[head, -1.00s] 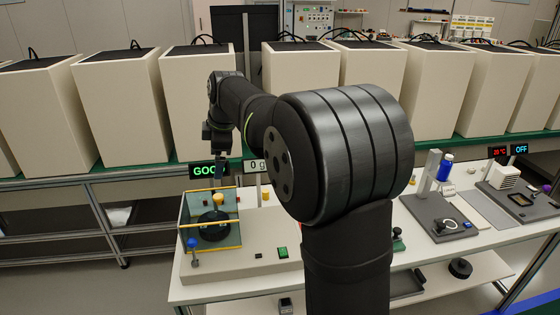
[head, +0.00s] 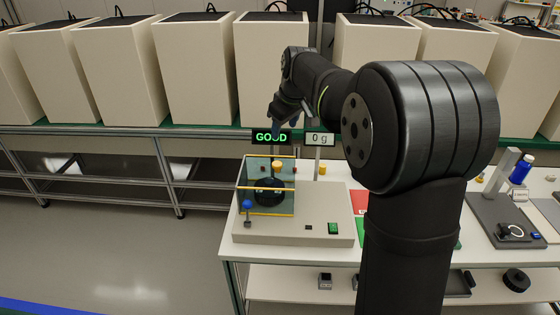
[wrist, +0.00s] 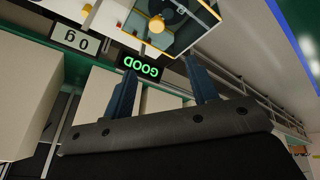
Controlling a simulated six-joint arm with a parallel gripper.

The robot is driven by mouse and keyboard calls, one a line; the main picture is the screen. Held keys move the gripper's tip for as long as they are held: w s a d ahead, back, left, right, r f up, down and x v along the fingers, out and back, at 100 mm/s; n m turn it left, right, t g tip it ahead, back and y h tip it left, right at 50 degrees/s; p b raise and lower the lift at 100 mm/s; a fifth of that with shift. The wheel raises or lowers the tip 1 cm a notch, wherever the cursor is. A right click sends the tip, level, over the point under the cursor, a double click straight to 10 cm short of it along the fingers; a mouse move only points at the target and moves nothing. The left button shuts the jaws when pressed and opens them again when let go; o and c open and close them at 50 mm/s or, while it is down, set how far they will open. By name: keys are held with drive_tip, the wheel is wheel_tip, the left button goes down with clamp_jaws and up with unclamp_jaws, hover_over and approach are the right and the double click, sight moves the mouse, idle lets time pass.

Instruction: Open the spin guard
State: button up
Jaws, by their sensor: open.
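The spin guard (head: 241,197) is a clear box with yellow edges on a pale machine base, at the centre left of the head view. It stands around a black round part (head: 268,190) with a yellow knob (head: 277,163) above it. I cannot tell how its panels join. A blue-topped post (head: 247,206) stands at its front left. My gripper (head: 284,118) is above and behind the guard, apart from it. In the wrist view, the two blue-grey fingers (wrist: 163,86) are spread with nothing between them. The guard also shows there (wrist: 190,38), upside down.
A green "GOOD" display (head: 271,137) and a "0 g" display (head: 320,139) stand close behind the guard, near my gripper. A green button (head: 333,228) is on the base at right. Large pale cabinets (head: 196,70) line the back. Open floor lies left.

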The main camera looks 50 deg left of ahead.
sight(277, 164)
drive_tip(key=w+a+f+m, duration=0.1)
drive_tip(key=a+f+m, duration=0.1)
drive_tip(key=f, duration=0.3)
drive_tip(key=w+a+f+m, duration=0.1)
drive_tip(key=a+f, duration=0.1)
drive_tip(key=f, duration=0.4)
drive_tip(key=w+a+f+m, duration=0.1)
drive_tip(key=a+f+m, duration=0.1)
drive_tip(key=f, duration=0.4)
drive_tip(key=shift+a+f+m, duration=0.2)
drive_tip(key=shift+a+m, duration=0.05)
drive_tip(key=shift+m, duration=0.05)
